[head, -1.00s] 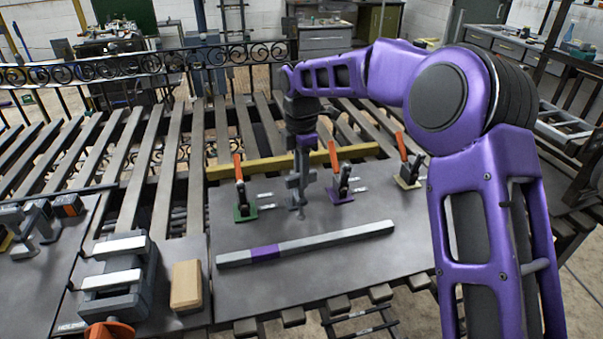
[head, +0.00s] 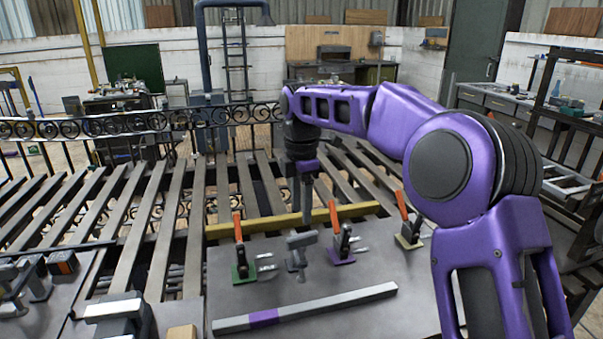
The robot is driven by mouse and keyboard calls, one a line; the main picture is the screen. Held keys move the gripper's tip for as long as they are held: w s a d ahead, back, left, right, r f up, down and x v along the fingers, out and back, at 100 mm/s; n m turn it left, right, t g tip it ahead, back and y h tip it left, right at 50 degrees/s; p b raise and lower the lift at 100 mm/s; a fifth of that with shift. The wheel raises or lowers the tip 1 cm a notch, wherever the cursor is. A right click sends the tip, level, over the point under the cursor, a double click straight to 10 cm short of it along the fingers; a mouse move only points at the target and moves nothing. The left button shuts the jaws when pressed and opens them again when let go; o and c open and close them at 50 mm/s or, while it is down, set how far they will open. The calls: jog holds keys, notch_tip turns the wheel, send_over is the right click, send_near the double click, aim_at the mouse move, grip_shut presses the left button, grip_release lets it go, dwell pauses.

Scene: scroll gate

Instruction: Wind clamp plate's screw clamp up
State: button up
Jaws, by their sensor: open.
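The clamp plate (head: 225,300) is a dark grey sheet at the front middle of the bench. A small grey screw clamp (head: 298,262) with a crosswise top stands on it, between a green-based and a purple-based clamp. My gripper (head: 307,205) points down just above and behind the screw clamp in the picture. It looks apart from the screw clamp and holds nothing that I can see. The gap between its fingers is too small to make out. The screw clamp's foot and thread are too small to read clearly.
Orange-handled clamps stand close by on green (head: 243,273), purple (head: 340,258) and yellow (head: 408,242) bases. A grey bar with a purple band (head: 263,317) lies in front. A yellow rail (head: 265,224) runs behind. A vise (head: 120,310) stands at the lower left.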

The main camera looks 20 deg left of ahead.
notch_tip(320, 180, up, 9)
dwell(0.3)
